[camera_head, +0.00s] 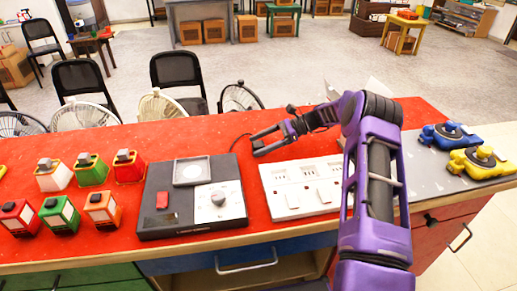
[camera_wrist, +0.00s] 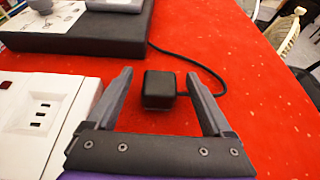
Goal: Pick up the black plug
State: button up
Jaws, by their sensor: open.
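The black plug (camera_wrist: 159,90) is a small dark cube lying on the red tabletop. In the wrist view it sits between the two fingers of my gripper (camera_wrist: 160,77), with a gap on either side. My gripper is open and its fingers reach down beside the plug. A black cable (camera_wrist: 203,66) runs from behind the plug to the dark device.
The dark device (camera_head: 152,213) with a dial is left of my gripper. The white socket panel (camera_head: 283,206) is close by, nearer the front edge. Several coloured blocks (camera_head: 53,175) stand at the left, and blue and yellow items (camera_head: 448,137) at the right. Fans stand behind the table.

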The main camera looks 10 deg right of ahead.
aim_at(250, 154)
jog(key=x, duration=0.3)
jog(key=shift+a, duration=0.25)
jog(key=shift+c, duration=0.2)
grip_shut()
